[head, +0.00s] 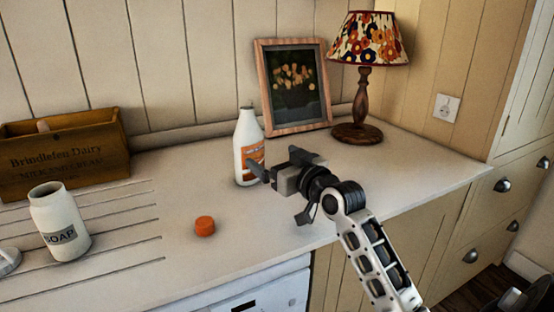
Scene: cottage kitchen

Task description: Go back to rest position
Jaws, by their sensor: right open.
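My right gripper (273,168) reaches in from the lower right over the counter. Its jaws are open and appear empty. It is close to the right side of a white bottle (247,138) with an orange label, and one finger overlaps the bottle's lower right edge in the picture. I cannot tell whether they touch. The bottle stands upright and its top shows no cap. An orange cap (204,226) lies on the counter in front of the bottle. My left gripper is not in view.
A soap jar (60,222) stands at the left on the grooved worktop (130,262). A wooden crate (66,152) is behind it. A framed picture (294,86) and a lamp (366,85) stand at the back. The counter's right end is clear.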

